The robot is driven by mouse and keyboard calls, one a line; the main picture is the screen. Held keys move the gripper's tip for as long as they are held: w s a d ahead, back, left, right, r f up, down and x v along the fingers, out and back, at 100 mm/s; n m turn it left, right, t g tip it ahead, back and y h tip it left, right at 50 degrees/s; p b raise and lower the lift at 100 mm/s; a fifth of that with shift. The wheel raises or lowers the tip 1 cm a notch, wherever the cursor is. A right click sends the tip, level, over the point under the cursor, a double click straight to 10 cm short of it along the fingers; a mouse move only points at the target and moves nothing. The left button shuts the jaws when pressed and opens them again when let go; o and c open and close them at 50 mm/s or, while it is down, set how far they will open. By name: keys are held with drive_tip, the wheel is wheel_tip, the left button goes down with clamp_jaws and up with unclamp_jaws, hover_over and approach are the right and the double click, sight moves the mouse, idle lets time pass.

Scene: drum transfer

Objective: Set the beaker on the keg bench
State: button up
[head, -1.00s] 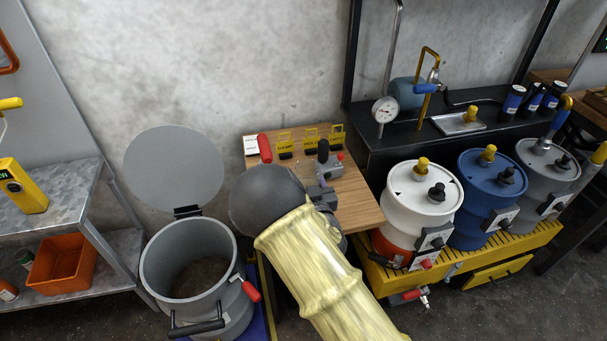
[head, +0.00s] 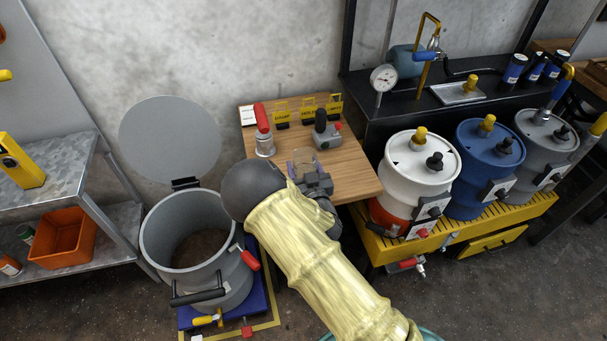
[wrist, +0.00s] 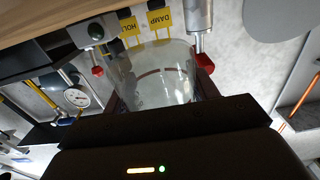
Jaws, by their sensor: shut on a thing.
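The clear glass beaker (head: 303,160) is over the middle of the wooden bench (head: 352,185) in the head view, partly hidden by my gripper. My gripper (head: 312,178) is shut on the beaker. In the wrist view the beaker (wrist: 155,78) stands between my two fingers, its wall transparent, with a dark reddish band showing through. I cannot tell whether its base touches the wood or hangs a little above it.
A red-handled metal piece (head: 264,135) and a black-knobbed grey device (head: 327,132) stand on the bench behind the beaker, before several yellow signs (head: 308,108). White (head: 418,165) and blue (head: 488,160) kegs stand at right. An open grey drum (head: 190,240) is at left.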

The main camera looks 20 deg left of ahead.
drive_tip(key=shift+f, duration=1.7)
drive_tip(key=shift+f, duration=0.1)
drive_tip(key=o, duration=0.9)
drive_tip(key=shift+o, duration=0.2)
drive_tip(key=shift+s, duration=0.1)
drive_tip(key=v, duration=1.1)
drive_tip(key=shift+s+d+b, duration=0.3)
drive_tip(key=shift+d+b, duration=0.05)
drive_tip(key=shift+b, duration=0.1)
